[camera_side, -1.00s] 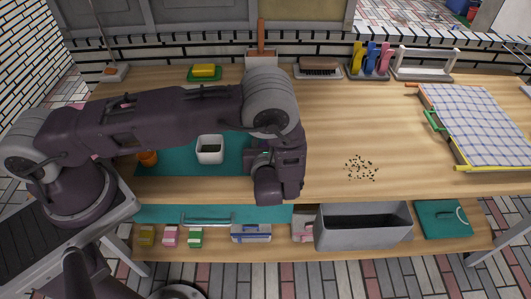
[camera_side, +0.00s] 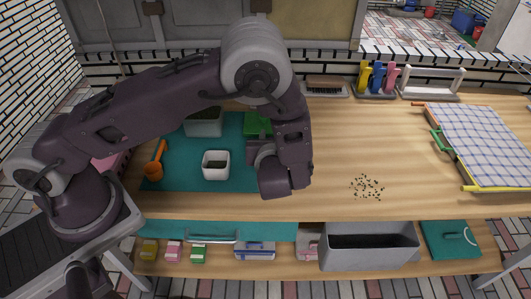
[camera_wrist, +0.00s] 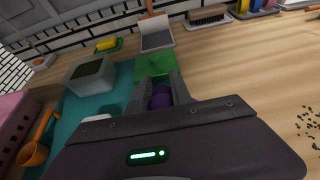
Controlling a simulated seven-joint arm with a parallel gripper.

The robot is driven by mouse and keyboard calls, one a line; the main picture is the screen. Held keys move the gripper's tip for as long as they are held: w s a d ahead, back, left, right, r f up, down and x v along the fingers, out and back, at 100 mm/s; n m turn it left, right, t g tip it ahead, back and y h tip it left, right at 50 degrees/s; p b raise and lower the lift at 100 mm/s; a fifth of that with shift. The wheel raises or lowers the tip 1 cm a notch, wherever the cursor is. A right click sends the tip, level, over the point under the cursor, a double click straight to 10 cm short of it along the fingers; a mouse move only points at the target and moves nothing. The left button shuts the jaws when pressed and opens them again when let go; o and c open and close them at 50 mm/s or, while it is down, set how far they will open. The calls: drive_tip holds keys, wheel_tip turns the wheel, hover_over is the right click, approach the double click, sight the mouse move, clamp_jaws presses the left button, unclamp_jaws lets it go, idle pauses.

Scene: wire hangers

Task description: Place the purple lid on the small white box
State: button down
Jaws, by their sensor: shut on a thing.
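The small white box (camera_side: 216,165) stands open on the teal mat (camera_side: 190,183), left of my gripper in the side view. In the wrist view only a bit of its white rim (camera_wrist: 97,118) shows, at the left above my gripper body. My gripper (camera_wrist: 158,88) is shut on the purple lid (camera_wrist: 160,97), of which a rounded part shows between the fingers. In the side view my wrist hides most of the fingers and the lid.
A larger grey box (camera_side: 204,124) with dark contents and a green lid (camera_side: 258,124) are behind on the mat. An orange scoop (camera_side: 154,170) lies left. Dark crumbs (camera_side: 367,187) lie on the bare wood at right. A drying rack with checked cloth (camera_side: 485,145) stands far right.

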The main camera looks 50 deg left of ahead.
drive_tip(key=s+a+r+n+g+y, duration=0.4)
drive_tip(key=s+a+r+n+g, duration=0.15)
drive_tip(key=a, duration=0.35)
drive_tip(key=n+g, duration=0.4)
hover_over(210, 164)
wheel_tip(210, 164, down, 9)
drive_tip(key=shift+r, duration=0.15)
drive_tip(key=shift+f, duration=0.2)
drive_tip(key=shift+f, duration=0.35)
drive_tip(key=shift+f, duration=0.15)
drive_tip(key=c, duration=1.2)
unclamp_jaws()
drive_tip(key=shift+o, duration=0.2)
